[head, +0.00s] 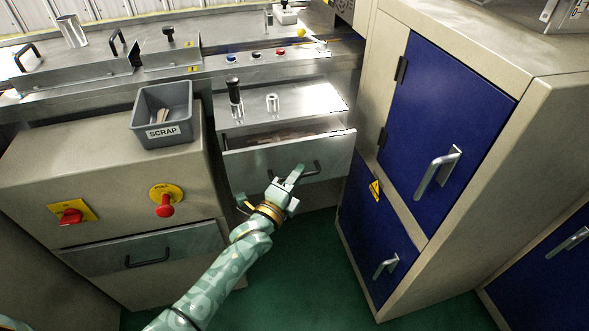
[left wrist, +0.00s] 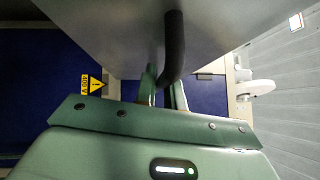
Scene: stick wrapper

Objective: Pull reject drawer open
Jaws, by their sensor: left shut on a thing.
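The reject drawer (head: 250,165) is a grey metal front below the steel worktop in the head view. It stands out a little from the machine, and a dark gap shows along its top edge. Its black bar handle (head: 316,170) is on the front. My left gripper (head: 296,175) is at the left part of this handle, shut on it. In the left wrist view the dark handle (left wrist: 174,45) runs down between the fingers of the left gripper (left wrist: 165,88). The drawer front (left wrist: 110,35) fills the top of that view. My right gripper is not in view.
A grey SCRAP bin (head: 163,132) stands on the cabinet at left. A red stop button (head: 165,207) and a closed lower drawer (head: 150,250) are on that cabinet. Blue-doored cabinets (head: 445,130) stand close on the right. Green floor (head: 310,270) is clear in front.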

